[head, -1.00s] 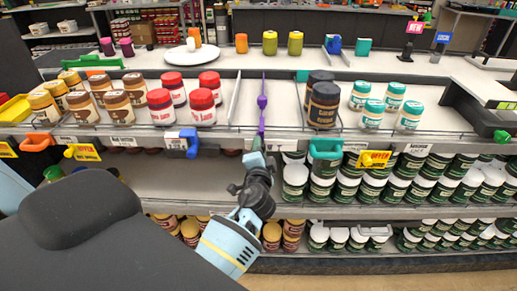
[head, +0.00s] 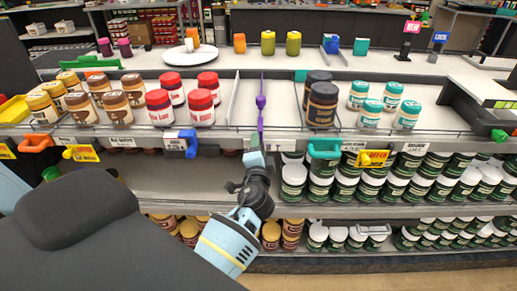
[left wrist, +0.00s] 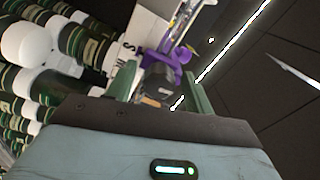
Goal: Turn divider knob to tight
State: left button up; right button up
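A thin purple divider (head: 261,102) stands on the upper shelf, between an empty lane and the dark-lidded jars. Its front end reaches the shelf's front edge, just above my left gripper (head: 254,157). In the left wrist view, a purple knob-like part (left wrist: 172,56) shows just beyond and between the fingertips of my left gripper (left wrist: 163,85). I cannot tell whether a finger touches the purple part. The knob's exact turn is too small to read. My right gripper is not in view.
Red-lidded jars (head: 203,106) stand left of the lane and dark jars (head: 322,104) right of it. White-lidded jars (head: 294,180) fill the lower shelf to the right.

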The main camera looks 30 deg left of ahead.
pick_arm(q)
jog(key=b+v, duration=0.1)
jog(key=v, duration=0.7)
jog(key=shift+a, duration=0.1)
dwell(0.5)
jog(key=s+d+f+g+h, duration=0.1)
jog(key=s+f+h, duration=0.15)
jog(key=f, duration=0.25)
jog(key=s+d+f+h, duration=0.2)
jog(key=s+f, duration=0.1)
jog(key=f, duration=0.3)
jog(key=s+d+f+n+g+h, duration=0.2)
jog(key=s+f, duration=0.6)
jog(key=s, duration=0.4)
jog(key=s+d+f+n+g+h, duration=0.3)
jog(key=s+f, duration=0.5)
jog(key=s, duration=0.5)
jog(key=shift+d+n+h, duration=0.7)
jog(key=shift+d+h, duration=0.35)
